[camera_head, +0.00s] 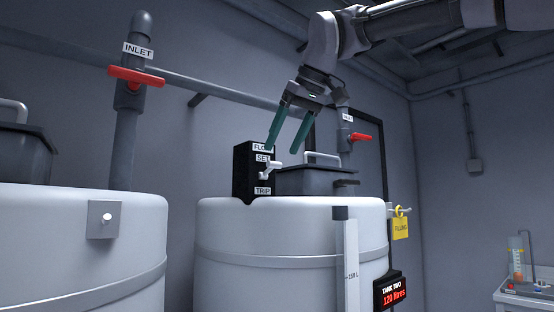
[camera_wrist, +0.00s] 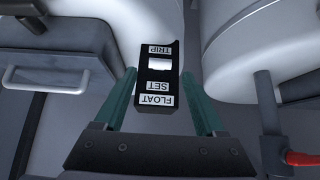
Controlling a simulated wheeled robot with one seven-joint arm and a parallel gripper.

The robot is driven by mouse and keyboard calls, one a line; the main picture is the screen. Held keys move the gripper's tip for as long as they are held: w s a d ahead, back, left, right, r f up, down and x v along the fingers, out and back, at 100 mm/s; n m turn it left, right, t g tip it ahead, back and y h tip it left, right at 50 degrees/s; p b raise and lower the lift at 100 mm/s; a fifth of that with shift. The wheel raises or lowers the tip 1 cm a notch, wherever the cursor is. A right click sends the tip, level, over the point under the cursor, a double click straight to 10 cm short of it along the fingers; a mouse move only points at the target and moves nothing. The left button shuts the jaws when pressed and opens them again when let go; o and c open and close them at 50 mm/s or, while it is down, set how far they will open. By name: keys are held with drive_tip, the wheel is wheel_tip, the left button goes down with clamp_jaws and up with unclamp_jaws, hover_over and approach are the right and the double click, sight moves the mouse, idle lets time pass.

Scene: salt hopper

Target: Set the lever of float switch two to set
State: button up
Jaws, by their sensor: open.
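The float switch (camera_head: 243,172) is a black box standing on top of the white tank two (camera_head: 290,240). Its face carries the labels FLOAT, SET above and TRIP below. Its white lever (camera_head: 270,170) sticks out between SET and TRIP; I cannot tell for sure which position it is in. In the wrist view the float switch (camera_wrist: 157,88) appears upside down, with the white lever (camera_wrist: 159,64) nearer TRIP. My gripper (camera_head: 284,148) is open with green fingers, above and in front of the switch. In the wrist view my gripper (camera_wrist: 165,88) has its fingers on either side of the box, holding nothing.
A dark lidded hatch with a handle (camera_head: 318,180) stands right beside the switch on the tank. A red-handled inlet valve (camera_head: 360,137) is behind it. A yellow tag (camera_head: 400,228) hangs at the tank's right side. A second white tank (camera_head: 60,245) stands at left.

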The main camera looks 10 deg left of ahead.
drive_tip(key=shift+v, duration=2.3)
